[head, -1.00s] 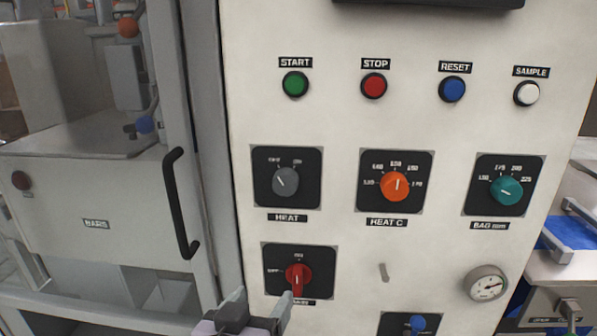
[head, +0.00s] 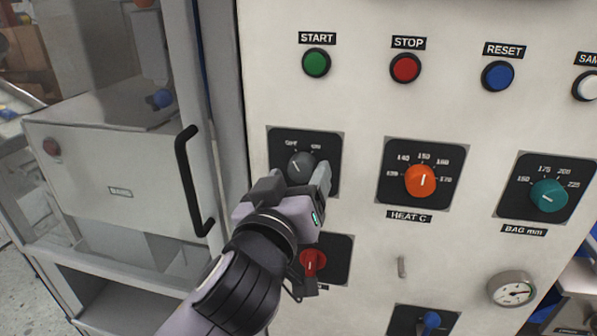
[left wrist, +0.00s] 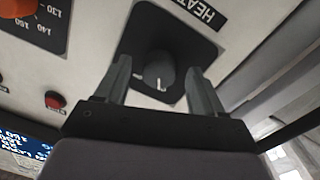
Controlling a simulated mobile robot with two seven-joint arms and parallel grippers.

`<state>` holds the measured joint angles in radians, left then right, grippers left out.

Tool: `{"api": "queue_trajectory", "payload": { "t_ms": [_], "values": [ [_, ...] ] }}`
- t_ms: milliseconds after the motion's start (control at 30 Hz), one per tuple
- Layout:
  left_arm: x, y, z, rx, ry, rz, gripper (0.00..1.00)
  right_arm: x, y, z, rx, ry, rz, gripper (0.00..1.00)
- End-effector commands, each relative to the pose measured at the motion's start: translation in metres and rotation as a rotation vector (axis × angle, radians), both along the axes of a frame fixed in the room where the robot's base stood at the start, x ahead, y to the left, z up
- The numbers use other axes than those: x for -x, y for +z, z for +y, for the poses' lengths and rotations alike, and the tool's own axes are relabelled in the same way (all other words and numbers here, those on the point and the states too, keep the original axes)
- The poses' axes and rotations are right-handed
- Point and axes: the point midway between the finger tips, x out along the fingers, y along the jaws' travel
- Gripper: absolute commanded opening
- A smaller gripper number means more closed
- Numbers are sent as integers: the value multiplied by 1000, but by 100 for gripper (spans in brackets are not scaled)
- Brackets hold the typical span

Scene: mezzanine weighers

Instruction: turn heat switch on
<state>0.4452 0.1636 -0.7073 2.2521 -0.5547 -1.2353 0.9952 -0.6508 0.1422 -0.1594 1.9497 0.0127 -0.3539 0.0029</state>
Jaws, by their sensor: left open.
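The heat switch (head: 301,167) is a grey rotary knob on a black square plate, left of the orange HEAT C knob. Its white mark points up and left, toward the OFF label. In the left wrist view the heat knob (left wrist: 158,70) sits between the two open fingers, with visible gaps on both sides. My left gripper (head: 303,183) is open in front of the knob's plate and hides its lower part and the HEAT label in the head view. The same gripper (left wrist: 160,88) shows in the left wrist view. My right gripper is not in view.
The orange HEAT C knob (head: 420,181) is to the right, and the teal BAG knob (head: 549,195) farther right. A red rotary switch (head: 313,262) sits just below my gripper. START (head: 316,62) is above. A black door handle (head: 193,180) sticks out at left.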

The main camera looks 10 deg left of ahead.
Motion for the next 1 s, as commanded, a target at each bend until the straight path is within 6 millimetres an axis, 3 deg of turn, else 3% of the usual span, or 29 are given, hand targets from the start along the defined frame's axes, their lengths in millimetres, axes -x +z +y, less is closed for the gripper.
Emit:
{"api": "queue_trajectory", "payload": {
  "t_ms": [400,567,1000],
  "values": [
    [-8,0,0,1,0,1,65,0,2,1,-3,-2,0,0],
    [-8,0,0,1,0,1,13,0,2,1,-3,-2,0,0],
    [-8,0,0,-72,1,1,13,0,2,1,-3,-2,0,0]
  ]
}}
